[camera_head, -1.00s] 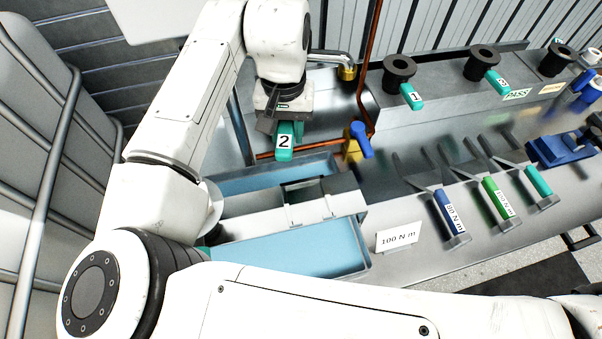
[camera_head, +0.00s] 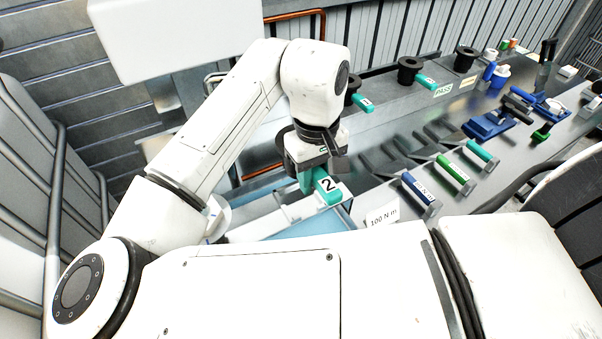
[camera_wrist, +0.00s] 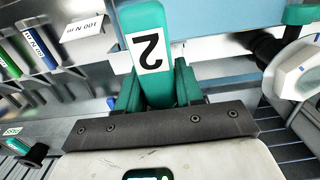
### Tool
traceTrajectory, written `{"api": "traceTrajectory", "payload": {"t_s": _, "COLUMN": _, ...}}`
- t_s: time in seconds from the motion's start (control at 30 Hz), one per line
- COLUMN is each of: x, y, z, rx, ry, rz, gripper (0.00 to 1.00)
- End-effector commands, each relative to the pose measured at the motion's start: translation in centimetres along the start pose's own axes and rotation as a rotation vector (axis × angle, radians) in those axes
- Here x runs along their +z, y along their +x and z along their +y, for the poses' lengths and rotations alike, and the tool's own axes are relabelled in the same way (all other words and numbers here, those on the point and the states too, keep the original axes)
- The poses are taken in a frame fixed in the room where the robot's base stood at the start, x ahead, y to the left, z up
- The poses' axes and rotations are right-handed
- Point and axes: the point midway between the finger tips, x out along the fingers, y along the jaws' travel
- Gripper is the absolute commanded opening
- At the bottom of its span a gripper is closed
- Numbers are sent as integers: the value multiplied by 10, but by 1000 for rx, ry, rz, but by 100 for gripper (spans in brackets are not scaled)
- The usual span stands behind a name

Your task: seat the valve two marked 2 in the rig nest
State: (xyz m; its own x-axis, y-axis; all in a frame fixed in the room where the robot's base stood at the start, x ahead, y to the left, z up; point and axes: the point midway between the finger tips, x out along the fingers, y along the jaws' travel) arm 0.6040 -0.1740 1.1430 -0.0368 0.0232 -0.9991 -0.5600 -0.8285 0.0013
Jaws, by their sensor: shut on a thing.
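My gripper (camera_head: 312,172) is shut on a teal part with a white label marked 2, the valve two (camera_head: 328,188). It is held in the air above the blue tray and the bench's near-left end. In the wrist view the same teal valve (camera_wrist: 150,45) sticks out from between the jaws, its 2 upside down. The rest of its body is hidden by the gripper. I cannot tell for certain which fixture is the rig nest; a blue fixture (camera_head: 490,122) stands on the bench to the right.
A raised ledge carries black spools (camera_head: 410,70), some with teal handles (camera_head: 427,82), by a PASS label. Blue, green and teal-handled tools (camera_head: 455,174) stand in front, near a 100 N m card (camera_head: 383,214). A blue tray (camera_head: 310,225) lies below my gripper. Railings stand left.

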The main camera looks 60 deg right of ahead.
Motion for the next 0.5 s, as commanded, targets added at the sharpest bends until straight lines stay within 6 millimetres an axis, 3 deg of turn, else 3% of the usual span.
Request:
{"api": "traceTrajectory", "payload": {"t_s": 0.3, "x": 0, "y": 1, "z": 0, "rx": 3, "ry": -1, "rz": 2, "gripper": 0}}
{"api": "traceTrajectory", "payload": {"t_s": 0.5, "x": -1, "y": 16, "z": 0, "rx": 1, "ry": -1, "rz": 1, "gripper": 0}}
